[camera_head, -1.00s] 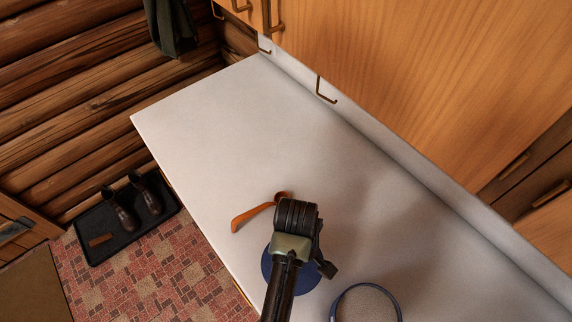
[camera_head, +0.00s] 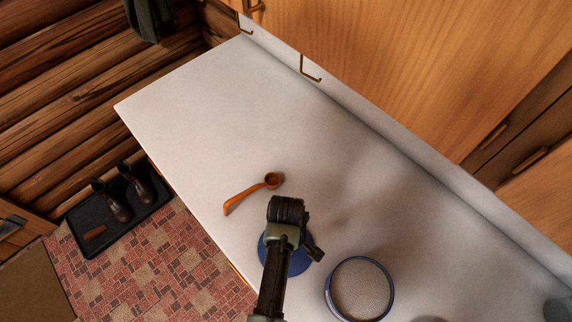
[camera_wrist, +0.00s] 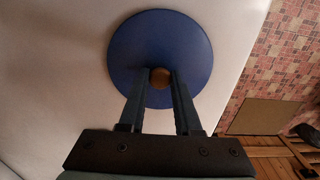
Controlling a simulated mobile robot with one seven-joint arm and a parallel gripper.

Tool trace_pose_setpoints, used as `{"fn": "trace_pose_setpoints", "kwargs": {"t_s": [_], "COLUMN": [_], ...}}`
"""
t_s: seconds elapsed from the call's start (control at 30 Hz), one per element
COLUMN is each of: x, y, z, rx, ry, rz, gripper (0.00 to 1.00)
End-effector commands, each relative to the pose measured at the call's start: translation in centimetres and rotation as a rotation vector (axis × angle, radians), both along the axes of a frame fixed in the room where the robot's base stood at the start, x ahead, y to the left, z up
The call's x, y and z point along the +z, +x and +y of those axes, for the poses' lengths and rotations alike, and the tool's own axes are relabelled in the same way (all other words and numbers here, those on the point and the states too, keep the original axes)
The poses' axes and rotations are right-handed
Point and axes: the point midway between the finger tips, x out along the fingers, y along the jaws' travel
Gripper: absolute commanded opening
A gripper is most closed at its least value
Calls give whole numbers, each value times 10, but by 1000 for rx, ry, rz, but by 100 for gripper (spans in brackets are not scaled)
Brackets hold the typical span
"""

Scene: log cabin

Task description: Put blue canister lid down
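The blue canister lid (camera_head: 298,262) is a round blue disc under my gripper (camera_head: 287,235) in the head view, partly hidden by it. The fingertips of my gripper (camera_wrist: 160,78) are closed on both sides of that knob. The lid is over the white counter near its front edge; I cannot tell if it touches the surface. The open canister (camera_head: 360,288), blue-rimmed and filled with something grainy and pale, stands to the right of the lid.
A wooden scoop (camera_head: 250,192) lies on the white counter (camera_head: 215,125) just beyond my gripper. The far left part of the counter is clear. Wooden cabinets (camera_head: 420,70) line the back. A boot tray (camera_head: 105,235) with dark boots is on the floor at left.

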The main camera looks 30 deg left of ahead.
Motion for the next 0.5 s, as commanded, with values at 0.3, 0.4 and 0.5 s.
{"fn": "trace_pose_setpoints", "kwargs": {"t_s": [0.3, 0.4, 0.5], "x": [0, 0, 4], "y": [0, 0, 0], "z": [0, 0, 0], "rx": [0, 0, 0], "ry": [0, 0, 0], "rz": [0, 0, 0], "gripper": [62, 62, 62]}}
